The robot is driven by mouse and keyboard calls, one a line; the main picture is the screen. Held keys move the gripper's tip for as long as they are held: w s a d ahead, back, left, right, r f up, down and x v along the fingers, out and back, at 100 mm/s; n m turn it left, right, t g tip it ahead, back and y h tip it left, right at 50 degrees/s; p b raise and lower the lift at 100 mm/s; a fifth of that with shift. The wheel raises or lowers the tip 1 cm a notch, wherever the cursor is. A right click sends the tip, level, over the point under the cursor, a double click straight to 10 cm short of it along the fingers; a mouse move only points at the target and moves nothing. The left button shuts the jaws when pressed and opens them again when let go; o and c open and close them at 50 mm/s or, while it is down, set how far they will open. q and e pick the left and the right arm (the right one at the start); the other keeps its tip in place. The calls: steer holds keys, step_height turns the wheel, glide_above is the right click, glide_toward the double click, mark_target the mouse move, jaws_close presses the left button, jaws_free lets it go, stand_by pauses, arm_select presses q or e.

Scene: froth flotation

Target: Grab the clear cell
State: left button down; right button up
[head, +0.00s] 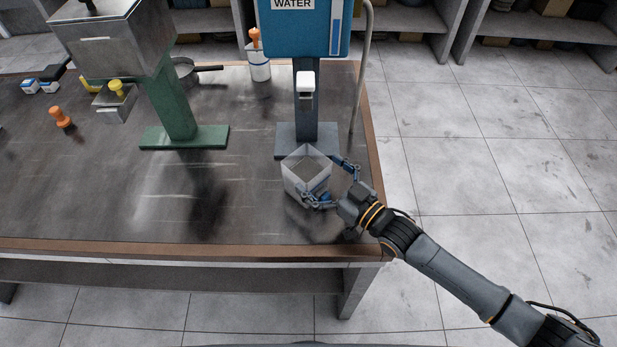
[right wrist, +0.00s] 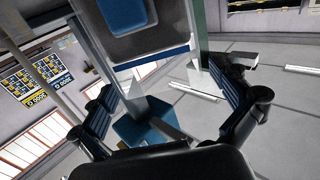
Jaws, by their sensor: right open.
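The clear cell (head: 297,188) is an open-topped, see-through square box. It stands upright on the dark table, just in front of the base of the water dispenser. My right gripper (head: 322,181) reaches in from the right with its fingers spread. One finger lies by the cell's right side and the other by its front; I cannot tell whether they touch it. In the right wrist view both fingers of the open gripper (right wrist: 165,100) show, but the cell's outline is hard to make out there. My left gripper is not in view.
The blue water dispenser (head: 303,32) stands right behind the cell, with a hose at its right. A green stand (head: 172,105) with a metal box is to the left. A white bottle (head: 259,66) and a pan (head: 184,70) stand farther back. The table's front middle is clear.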

mark_target(294, 153)
steer(key=x, duration=0.3)
steer(key=shift+w+a, duration=0.2)
steer(key=shift+s, duration=0.1)
steer(key=shift+c, duration=0.4)
steer(key=c, duration=1.4)
steer(key=shift+r, duration=0.15)
steer(key=shift+c, duration=1.2)
steer(key=shift+r, duration=0.1)
